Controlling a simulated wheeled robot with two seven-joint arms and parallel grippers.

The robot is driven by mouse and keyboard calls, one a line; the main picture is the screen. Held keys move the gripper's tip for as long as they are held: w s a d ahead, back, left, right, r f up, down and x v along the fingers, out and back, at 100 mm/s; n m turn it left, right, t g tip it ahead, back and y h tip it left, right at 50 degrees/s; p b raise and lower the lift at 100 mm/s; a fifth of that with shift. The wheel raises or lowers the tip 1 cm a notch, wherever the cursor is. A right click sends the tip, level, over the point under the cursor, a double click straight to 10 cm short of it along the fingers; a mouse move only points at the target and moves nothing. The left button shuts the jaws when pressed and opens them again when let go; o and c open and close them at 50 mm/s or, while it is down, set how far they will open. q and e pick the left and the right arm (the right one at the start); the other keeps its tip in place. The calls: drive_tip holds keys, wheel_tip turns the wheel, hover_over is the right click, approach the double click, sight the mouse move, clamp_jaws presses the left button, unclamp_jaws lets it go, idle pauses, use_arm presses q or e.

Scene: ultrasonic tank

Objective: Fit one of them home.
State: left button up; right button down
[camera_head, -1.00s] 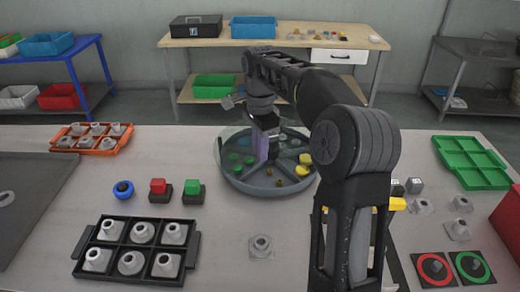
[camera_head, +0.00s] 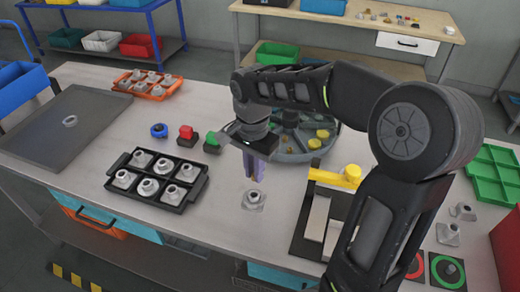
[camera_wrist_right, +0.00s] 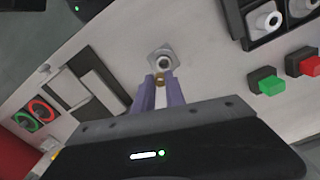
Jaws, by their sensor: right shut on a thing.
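My right gripper (camera_head: 254,172) points down with its purple fingers shut on a small brass piece (camera_wrist_right: 160,79), which shows between the fingertips in the wrist view. A single grey fitting with a square base and round collar (camera_head: 253,202) stands on the table just below the fingertips; it also shows in the wrist view (camera_wrist_right: 163,60). The brass piece appears close to the collar opening, but I cannot tell whether they touch. The round grey divided tray (camera_head: 300,156) holds green and yellow pieces, partly hidden behind my right arm. My left gripper is out of view.
A black tray with several grey fittings (camera_head: 198,193) stands left of the gripper. Red (camera_head: 186,131) and green (camera_head: 212,139) buttons and a blue round item (camera_head: 159,130) lie behind it.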

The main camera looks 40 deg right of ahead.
drive_tip(key=shift+w+f, duration=0.1)
drive_tip(key=shift+w, duration=0.3)
drive_tip(key=shift+f, duration=0.15)
drive_tip(key=shift+f+b, duration=2.3)
drive_tip(key=shift+f, duration=0.7)
drive_tip(key=shift+f+b, duration=0.5)
drive_tip(key=shift+f, duration=0.05)
drive_tip(key=c, duration=1.3)
unclamp_jaws()
